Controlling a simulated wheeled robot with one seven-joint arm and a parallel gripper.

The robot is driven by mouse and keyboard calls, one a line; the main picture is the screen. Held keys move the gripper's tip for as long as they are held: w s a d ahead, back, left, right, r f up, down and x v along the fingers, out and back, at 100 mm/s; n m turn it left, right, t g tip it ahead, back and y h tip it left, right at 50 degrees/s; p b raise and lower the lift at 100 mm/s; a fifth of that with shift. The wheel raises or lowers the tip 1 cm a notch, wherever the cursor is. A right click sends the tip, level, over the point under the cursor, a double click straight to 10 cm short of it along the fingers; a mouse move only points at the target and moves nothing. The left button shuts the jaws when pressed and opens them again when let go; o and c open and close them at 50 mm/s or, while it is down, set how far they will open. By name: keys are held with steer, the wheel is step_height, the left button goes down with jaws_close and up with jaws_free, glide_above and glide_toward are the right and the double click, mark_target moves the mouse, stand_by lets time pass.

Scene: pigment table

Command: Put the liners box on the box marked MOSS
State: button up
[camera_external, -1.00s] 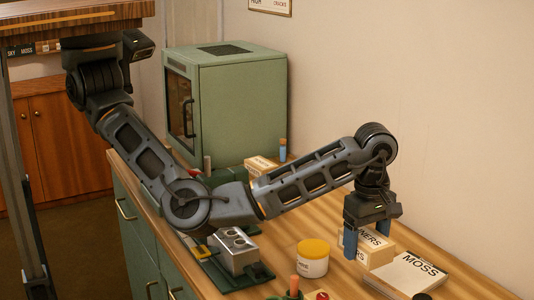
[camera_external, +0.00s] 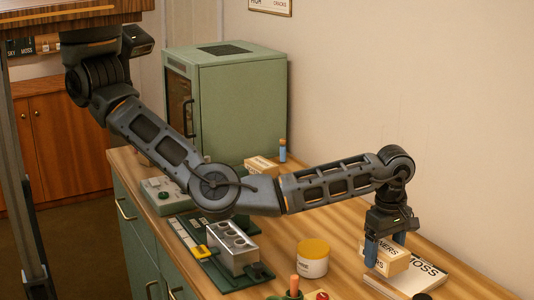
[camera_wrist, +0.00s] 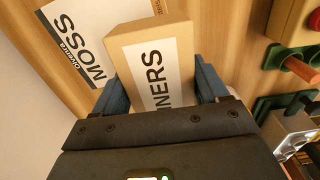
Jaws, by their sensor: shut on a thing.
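My gripper (camera_external: 384,252) is shut on the liners box (camera_external: 397,262), a tan carton with a white label, with a blue finger on either side of it. In the wrist view the liners box (camera_wrist: 155,62) shows part of its name between the fingers. The MOSS box (camera_external: 428,275) is white and flat and lies on the table at the right. The liners box overlaps its left part in the external view; I cannot tell whether they touch. In the wrist view the MOSS box (camera_wrist: 66,42) lies beyond and left of the liners box.
A white jar with a yellow lid (camera_external: 313,258) stands left of my gripper. A metal block with holes (camera_external: 233,248) sits on a green base further left. Another tan box (camera_external: 261,166) and a blue vial (camera_external: 282,151) stand near the green cabinet (camera_external: 240,105).

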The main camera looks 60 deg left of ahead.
mark_target(385, 246)
steer(key=shift+f, duration=1.75)
steer(key=shift+f, duration=0.2)
steer(key=o, duration=1.1)
steer(key=shift+r, duration=0.1)
step_height(385, 246, up, 12)
steer(key=shift+r+b, duration=0.15)
steer(key=shift+b, duration=0.4)
